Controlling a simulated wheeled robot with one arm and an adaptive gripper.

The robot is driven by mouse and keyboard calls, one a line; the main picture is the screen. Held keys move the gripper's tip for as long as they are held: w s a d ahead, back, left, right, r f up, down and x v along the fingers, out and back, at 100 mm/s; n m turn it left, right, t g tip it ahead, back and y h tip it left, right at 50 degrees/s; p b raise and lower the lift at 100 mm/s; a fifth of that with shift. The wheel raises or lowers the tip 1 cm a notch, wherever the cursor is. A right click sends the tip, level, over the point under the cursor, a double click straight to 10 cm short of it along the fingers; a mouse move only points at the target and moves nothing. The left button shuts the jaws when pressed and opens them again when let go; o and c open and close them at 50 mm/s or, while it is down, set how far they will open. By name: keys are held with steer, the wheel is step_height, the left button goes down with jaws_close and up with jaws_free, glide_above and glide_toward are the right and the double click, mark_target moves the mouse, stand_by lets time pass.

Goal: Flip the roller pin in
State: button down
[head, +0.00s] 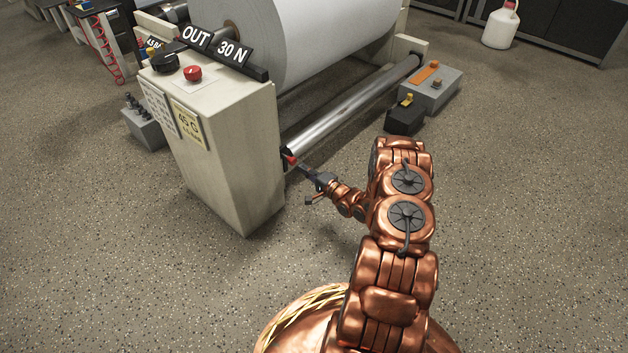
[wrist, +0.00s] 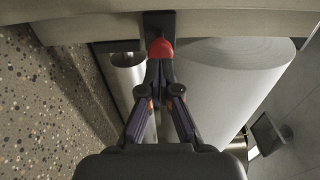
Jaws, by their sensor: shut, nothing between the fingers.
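The roller pin shows as a small red knob (head: 290,159) on the right side of the cream machine cabinet, near the end of the metal roller (head: 350,108). In the wrist view the red knob (wrist: 160,50) sits on a dark mount on the cabinet. My gripper (head: 301,166) points at the knob from the right. In the wrist view the closed fingertips (wrist: 160,68) are right at the knob, with nothing between them. I cannot tell whether they touch it. The pin's far end is hidden.
A large white paper roll (head: 320,35) lies above the metal roller. The cabinet (head: 220,150) carries a red button and signs reading OUT and 30 N. A grey box (head: 430,88) stands at the roller's far end.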

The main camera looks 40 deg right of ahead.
mark_target(294, 162)
steer(key=shift+w+a+b, duration=0.2)
steer(key=shift+w+b, duration=0.15)
steer(key=shift+w, duration=0.7)
steer(key=shift+w, duration=0.1)
steer(key=shift+w+a+r+p, duration=0.1)
steer(key=shift+w+r+p, duration=0.1)
steer(key=shift+w+p, duration=0.25)
steer(key=shift+w+a+p, duration=0.3)
steer(key=shift+w+p, duration=0.15)
steer(key=shift+w, duration=0.45)
steer(key=shift+w+f, duration=0.15)
steer(key=shift+w, duration=0.2)
